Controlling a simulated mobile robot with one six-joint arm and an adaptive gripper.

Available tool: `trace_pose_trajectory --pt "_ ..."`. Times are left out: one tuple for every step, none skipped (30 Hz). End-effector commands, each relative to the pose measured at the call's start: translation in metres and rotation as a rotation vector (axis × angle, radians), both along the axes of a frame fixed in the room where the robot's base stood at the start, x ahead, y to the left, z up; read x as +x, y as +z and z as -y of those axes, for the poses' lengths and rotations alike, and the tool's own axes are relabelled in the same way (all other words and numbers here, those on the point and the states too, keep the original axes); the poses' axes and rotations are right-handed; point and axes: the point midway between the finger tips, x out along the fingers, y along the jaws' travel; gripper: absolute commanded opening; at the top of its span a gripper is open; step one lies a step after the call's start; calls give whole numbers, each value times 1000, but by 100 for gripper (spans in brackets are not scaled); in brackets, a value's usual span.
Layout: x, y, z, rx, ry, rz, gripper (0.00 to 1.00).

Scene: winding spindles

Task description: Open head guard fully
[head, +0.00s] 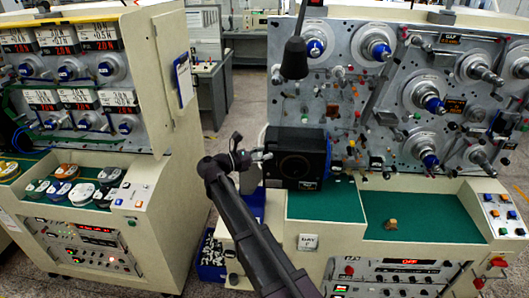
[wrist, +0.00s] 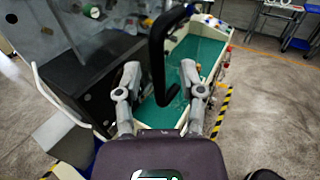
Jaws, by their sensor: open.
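The head guard appears to be the black box-like cover (head: 295,158) with a round dark window, low on the left of the right machine's grey panel. In the wrist view a large dark panel (wrist: 92,88) fills the left, and a black bar-like handle (wrist: 157,62) stands upright in the middle. My gripper (head: 265,156) is at the left side of the cover in the head view. In the wrist view my gripper (wrist: 160,72) is open, with the handle between its fingers in the picture. I cannot tell whether the fingers touch it.
Spindles with blue hubs (head: 430,104) crowd the panel. A black lamp-like part (head: 294,58) hangs above the cover. A second machine (head: 150,90) stands at the left, with open floor (head: 215,140) between.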

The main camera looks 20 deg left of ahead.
Motion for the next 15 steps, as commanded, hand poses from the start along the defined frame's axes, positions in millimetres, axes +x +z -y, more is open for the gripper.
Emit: trace_pose_trajectory --pt "2 0 3 0 -1 0 51" --pt "4 0 4 0 0 0 51" --pt "5 0 5 0 0 0 51" --pt "5 0 5 0 0 0 51" --pt "6 0 6 0 0 0 51" --pt "6 0 6 0 0 0 51" --pt "6 0 6 0 0 0 51" --pt "7 0 6 0 0 0 51" --pt "7 0 7 0 0 0 51" --pt "7 0 7 0 0 0 51" --pt "7 0 7 0 0 0 51" --pt "7 0 7 0 0 0 51" --pt "6 0 7 0 0 0 51" --pt "6 0 7 0 -1 0 51" --pt "6 0 7 0 -1 0 39"
